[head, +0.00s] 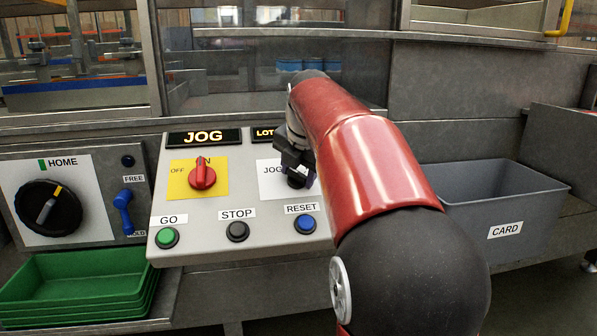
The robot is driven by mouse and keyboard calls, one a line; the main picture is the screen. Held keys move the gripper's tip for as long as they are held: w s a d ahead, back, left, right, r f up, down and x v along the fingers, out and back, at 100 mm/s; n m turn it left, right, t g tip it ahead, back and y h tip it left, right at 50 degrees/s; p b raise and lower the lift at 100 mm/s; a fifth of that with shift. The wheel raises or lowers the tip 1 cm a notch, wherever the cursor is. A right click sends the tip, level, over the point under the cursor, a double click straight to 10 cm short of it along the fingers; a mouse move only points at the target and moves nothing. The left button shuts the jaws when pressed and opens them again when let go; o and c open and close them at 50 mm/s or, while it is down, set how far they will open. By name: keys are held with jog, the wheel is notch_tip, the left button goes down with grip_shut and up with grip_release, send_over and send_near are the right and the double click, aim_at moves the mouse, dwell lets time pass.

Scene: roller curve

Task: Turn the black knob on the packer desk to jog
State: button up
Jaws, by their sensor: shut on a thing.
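The packer desk (198,243) is a pale sloped panel in the middle of the head view. The black knob (296,181) sits on a white plate (270,188) at its right side, with "JOG" printed at the plate's left. My gripper (297,172) is at the knob and shut on it. My red arm comes in from the lower right and hides the right part of the plate and any marks there. The knob's pointer cannot be made out. A lit display (204,137) above reads "JOG".
A red switch (202,177) on a yellow plate is left of the knob. Below are green GO (167,237), black STOP (237,231) and blue RESET (305,224) buttons. A HOME dial (48,207) and blue lever (124,211) are farther left. Green trays (75,283) and a grey CARD bin (490,205) flank the desk.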

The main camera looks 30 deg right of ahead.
jog(key=o, duration=1)
jog(key=shift+c, duration=0.2)
jog(key=v, duration=0.7)
jog(key=shift+s+r, duration=0.15)
jog(key=shift+r, duration=0.2)
jog(key=shift+a, duration=0.15)
